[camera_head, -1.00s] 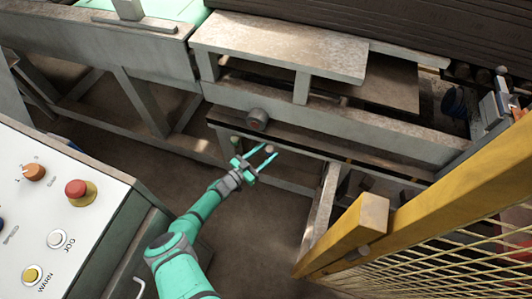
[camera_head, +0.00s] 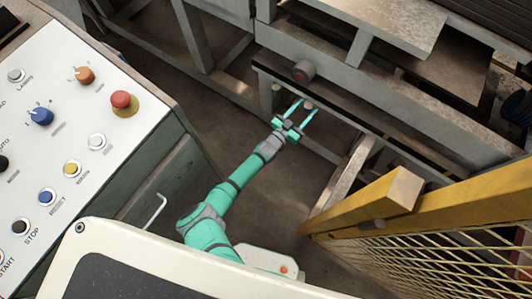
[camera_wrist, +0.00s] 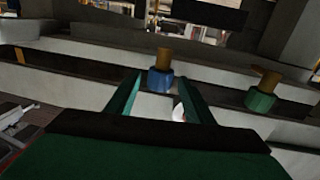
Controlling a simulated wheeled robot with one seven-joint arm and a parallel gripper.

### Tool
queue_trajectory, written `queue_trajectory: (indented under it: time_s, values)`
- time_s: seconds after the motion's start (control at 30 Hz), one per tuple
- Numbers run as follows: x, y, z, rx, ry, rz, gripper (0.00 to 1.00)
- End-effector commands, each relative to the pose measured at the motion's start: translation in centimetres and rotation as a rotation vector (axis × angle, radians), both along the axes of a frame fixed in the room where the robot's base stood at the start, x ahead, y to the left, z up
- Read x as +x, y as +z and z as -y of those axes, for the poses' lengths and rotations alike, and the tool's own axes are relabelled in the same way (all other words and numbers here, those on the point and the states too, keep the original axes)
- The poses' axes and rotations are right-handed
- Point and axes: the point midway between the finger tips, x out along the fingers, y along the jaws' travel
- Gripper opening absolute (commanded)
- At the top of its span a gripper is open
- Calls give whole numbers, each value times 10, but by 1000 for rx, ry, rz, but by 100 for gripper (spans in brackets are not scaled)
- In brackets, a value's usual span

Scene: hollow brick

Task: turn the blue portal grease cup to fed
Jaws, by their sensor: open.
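The blue grease cup (camera_wrist: 160,81), with a brass-brown stem above it, stands in the middle of the wrist view. My gripper (camera_wrist: 161,92) is open, with one green finger on each side of the cup as seen there. No contact shows, and I cannot tell how deep the cup sits between the fingertips. A green grease cup (camera_wrist: 261,102) with a similar brown stem is to the right in that view. In the head view my gripper (camera_head: 309,107) reaches under the machine's beam. A small brownish knob lies between its fingertips, its colour hard to tell.
A yellow guard post (camera_head: 440,208) with mesh stands at the right. A control console (camera_head: 75,125) with buttons is at the left. Open floor lies below the gripper.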

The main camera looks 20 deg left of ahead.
Motion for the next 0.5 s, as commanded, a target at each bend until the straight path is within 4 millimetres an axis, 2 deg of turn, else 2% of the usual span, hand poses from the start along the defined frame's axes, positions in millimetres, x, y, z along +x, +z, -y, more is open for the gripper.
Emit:
queue_trajectory:
  time_s: [0.43,0.5]
  values:
    - [-1,0,4,-5,192,0,48]
    - [-6,0,-1,2,193,0,48]
